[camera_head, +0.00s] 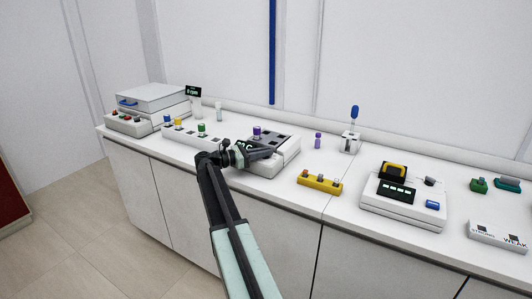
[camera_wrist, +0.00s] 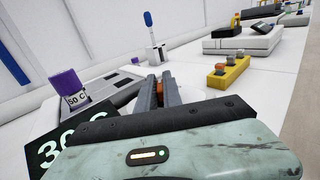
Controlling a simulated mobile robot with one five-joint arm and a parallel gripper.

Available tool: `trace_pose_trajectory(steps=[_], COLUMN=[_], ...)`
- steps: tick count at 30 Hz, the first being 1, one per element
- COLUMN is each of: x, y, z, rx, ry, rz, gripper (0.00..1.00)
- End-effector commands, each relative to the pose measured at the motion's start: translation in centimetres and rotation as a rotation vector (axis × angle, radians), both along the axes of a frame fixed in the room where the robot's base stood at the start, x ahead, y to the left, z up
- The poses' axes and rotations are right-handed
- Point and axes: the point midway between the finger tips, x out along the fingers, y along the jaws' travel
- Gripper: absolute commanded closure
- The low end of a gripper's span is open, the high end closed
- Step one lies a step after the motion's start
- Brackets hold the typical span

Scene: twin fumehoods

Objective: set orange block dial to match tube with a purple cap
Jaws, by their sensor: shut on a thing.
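My gripper (camera_head: 262,153) is at the white block device (camera_head: 284,158) on the bench. In the wrist view its two grey fingers (camera_wrist: 160,80) are closed on a small orange dial (camera_wrist: 160,87), mostly hidden between them. The device's dark display (camera_wrist: 72,140) reads about "30 C", partly cut off by my gripper body. A tube with a purple cap (camera_wrist: 64,82) stands in the device and carries a "50 C" label (camera_wrist: 77,100). The purple cap also shows in the head view (camera_head: 257,130).
A yellow rack (camera_head: 320,184) with several small pieces lies to the right. Behind it stand another purple-topped item (camera_head: 318,140) and a blue-topped holder (camera_head: 350,141). A white rack with coloured caps (camera_head: 190,136) is left. A balance-like device (camera_head: 405,202) stands right.

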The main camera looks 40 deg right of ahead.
Motion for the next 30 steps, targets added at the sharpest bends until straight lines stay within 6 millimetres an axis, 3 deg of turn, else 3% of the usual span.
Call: trace_pose_trajectory(steps=[12,13,15,25,30], x=[0.4,0.4,0.4,0.4,1.8], y=[0.0,0.0,0.0,0.3,2.9], z=[0.3,0.3,0.2,0.1,0.1], rx=[-0.007,-0.007,-0.006,-0.004,-0.004], ry=[0.003,0.003,0.003,0.002,0.002], rz=[0.006,0.006,0.005,0.001,0.004], gripper=[1.0,0.82,0.68,0.68,0.68])
